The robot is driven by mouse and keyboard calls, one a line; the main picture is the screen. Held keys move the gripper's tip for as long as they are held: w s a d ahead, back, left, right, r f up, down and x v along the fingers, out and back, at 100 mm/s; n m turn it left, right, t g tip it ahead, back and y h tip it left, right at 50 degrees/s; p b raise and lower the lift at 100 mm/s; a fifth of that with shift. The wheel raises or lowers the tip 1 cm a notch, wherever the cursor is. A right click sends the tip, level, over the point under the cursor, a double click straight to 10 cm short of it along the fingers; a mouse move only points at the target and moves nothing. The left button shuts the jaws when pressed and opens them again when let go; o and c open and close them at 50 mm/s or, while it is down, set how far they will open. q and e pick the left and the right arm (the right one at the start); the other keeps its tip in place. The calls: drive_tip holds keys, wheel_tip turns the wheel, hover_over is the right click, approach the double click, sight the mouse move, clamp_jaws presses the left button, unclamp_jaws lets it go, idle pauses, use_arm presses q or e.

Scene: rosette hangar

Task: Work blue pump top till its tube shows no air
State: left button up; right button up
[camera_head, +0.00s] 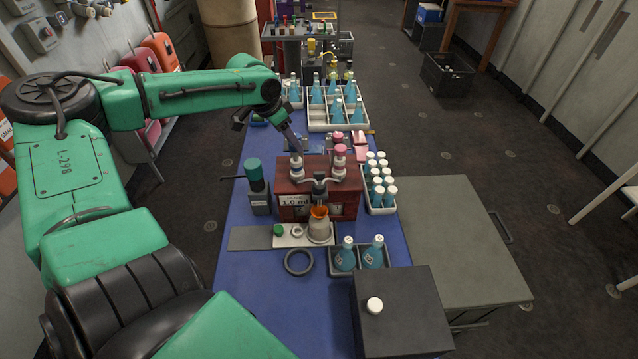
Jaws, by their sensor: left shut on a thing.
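A dark red dispenser box (290,213) stands on the blue table, with a "1.0 ml" label on its front. Two pump tops rise from it: a pink one (340,150) on the right, upright, and the blue pump top on the left, whose white collar (296,161) shows. My left gripper (294,148) comes down from the upper left and is shut on the blue pump top, mostly hiding it. The tube is too small to judge for air. My right gripper is not in view.
A grey bottle with a green cap (255,178) stands left of the box. A rack of white-capped bottles (380,208) is on the right, two blue bottles (345,259) in front. Racks of blue flasks (337,118) stand behind.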

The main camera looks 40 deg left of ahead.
use_arm(q)
drive_tip(key=shift+f+b, duration=0.85)
drive_tip(key=shift+f, duration=0.2)
drive_tip(key=shift+r, duration=0.1)
drive_tip(key=o, duration=0.7)
drive_tip(key=shift+o, duration=1.4)
drive_tip(key=shift+w, duration=0.1)
wheel_tip(320, 180, up, 7)
drive_tip(key=p, duration=0.6)
